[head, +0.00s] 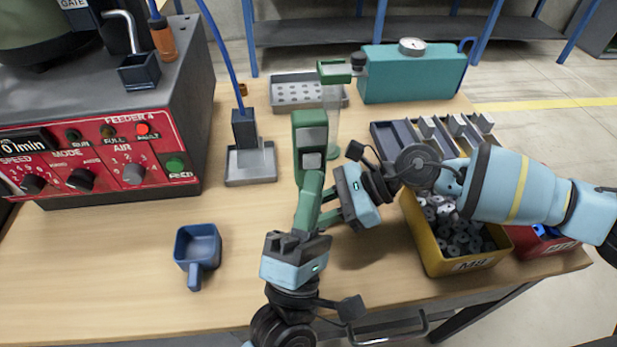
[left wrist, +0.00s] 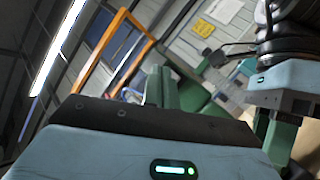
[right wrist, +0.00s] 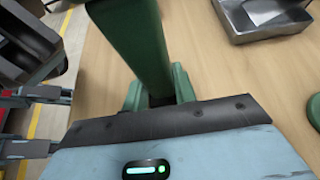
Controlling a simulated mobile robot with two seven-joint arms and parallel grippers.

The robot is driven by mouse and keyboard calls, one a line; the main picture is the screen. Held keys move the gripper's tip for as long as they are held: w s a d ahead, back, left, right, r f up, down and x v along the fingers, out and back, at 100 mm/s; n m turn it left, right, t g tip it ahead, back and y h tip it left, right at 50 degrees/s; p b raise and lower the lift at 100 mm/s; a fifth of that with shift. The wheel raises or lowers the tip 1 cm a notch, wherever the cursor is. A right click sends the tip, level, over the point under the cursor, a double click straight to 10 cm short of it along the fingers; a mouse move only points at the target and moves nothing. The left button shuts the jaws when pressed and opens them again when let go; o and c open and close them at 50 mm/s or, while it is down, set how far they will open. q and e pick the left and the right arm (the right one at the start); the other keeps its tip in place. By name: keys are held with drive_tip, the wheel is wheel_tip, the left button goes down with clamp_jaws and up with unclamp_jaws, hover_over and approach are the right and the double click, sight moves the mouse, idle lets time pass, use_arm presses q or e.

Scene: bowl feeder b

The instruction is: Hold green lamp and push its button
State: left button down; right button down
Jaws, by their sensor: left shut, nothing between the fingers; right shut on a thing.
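The green lamp (head: 300,128) stands out in the middle of the head view, with a pale grey panel and a small grey square low on its face. My right gripper (head: 328,205) comes from the right and is shut on the lamp's lower part. In the right wrist view the lamp's green post (right wrist: 140,45) rises between the green fingers. My left gripper (head: 307,220) is shut and empty, close below the lamp at the front. Whether it touches the lamp I cannot tell. In the left wrist view a green part of the lamp (left wrist: 182,92) shows beyond the gripper body.
A blue scoop (head: 198,252) lies at the left front. A grey tray (head: 262,178) and a clear-columned green stand (head: 335,70) are behind. The red-fronted feeder control box (head: 100,155) is left; a yellow parts bin (head: 440,262) is right. Table is clear between scoop and left arm.

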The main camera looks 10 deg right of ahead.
idle(0.4)
use_arm(q)
drive_tip(key=shift+w, duration=0.5)
drive_tip(key=shift+w, duration=0.3)
idle(0.6)
drive_tip(key=shift+s, duration=0.8)
drive_tip(key=shift+s, duration=3)
